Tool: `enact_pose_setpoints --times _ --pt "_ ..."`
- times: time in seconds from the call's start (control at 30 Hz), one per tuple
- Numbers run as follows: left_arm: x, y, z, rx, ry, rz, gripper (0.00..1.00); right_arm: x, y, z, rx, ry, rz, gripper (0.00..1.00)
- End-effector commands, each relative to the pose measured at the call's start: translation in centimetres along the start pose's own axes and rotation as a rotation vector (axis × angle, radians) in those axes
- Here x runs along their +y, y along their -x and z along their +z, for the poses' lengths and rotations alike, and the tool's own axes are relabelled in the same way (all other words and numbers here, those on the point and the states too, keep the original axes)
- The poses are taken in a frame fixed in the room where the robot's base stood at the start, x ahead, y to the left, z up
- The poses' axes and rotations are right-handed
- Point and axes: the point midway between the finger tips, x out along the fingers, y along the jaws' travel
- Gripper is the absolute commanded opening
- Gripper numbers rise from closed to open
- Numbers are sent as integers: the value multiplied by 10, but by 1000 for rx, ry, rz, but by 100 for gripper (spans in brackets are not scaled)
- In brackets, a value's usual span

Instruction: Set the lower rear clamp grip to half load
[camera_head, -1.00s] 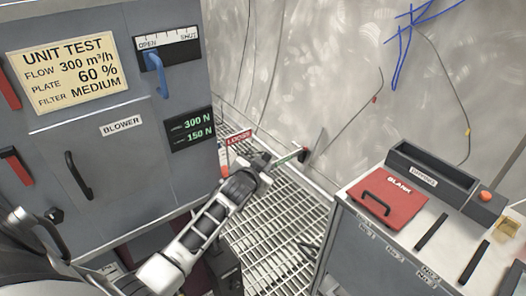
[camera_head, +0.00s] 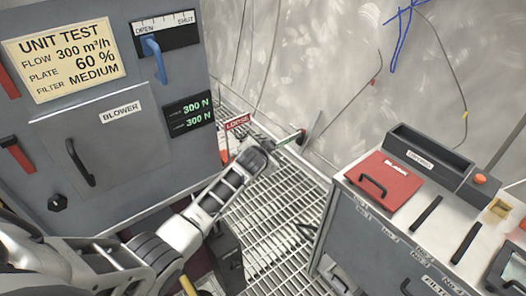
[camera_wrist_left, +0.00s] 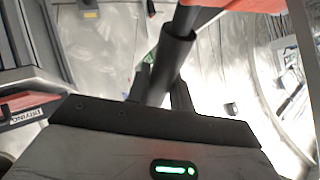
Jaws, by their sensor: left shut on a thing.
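My left gripper (camera_head: 266,146) reaches past the right edge of the grey test cabinet, beside a red LOOSE tag (camera_head: 237,122). In the left wrist view my left gripper (camera_wrist_left: 162,88) is shut on a dark cylindrical clamp grip (camera_wrist_left: 174,62), which stands between the fingers. The clamp itself is mostly hidden behind the hand and cabinet in the head view. The cabinet's readout (camera_head: 188,113) shows 300 N on both the upper and lower lines. My right gripper is not in view.
The cabinet has a note (camera_head: 64,62), a blue lever (camera_head: 155,58) near OPEN and a blower door (camera_head: 95,135). A bench (camera_head: 345,225) with a red BLANK plate (camera_head: 385,180) stands right. Grating floor (camera_head: 280,215) lies between them.

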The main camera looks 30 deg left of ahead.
Motion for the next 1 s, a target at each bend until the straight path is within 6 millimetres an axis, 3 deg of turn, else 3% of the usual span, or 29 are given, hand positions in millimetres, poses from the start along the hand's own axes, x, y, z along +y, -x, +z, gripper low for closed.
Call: enact_pose_setpoints --times 0.03,0.1,0.4,0.57,1.0 --pt "-1 0 0 1 0 -1 25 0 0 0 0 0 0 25" --pt "-1 0 0 1 0 -1 44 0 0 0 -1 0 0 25" --pt "0 1 0 1 1 0 44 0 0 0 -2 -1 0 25" --pt "-1 12 0 1 1 0 44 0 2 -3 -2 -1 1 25" --pt "0 101 0 3 1 0 44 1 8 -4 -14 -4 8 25"
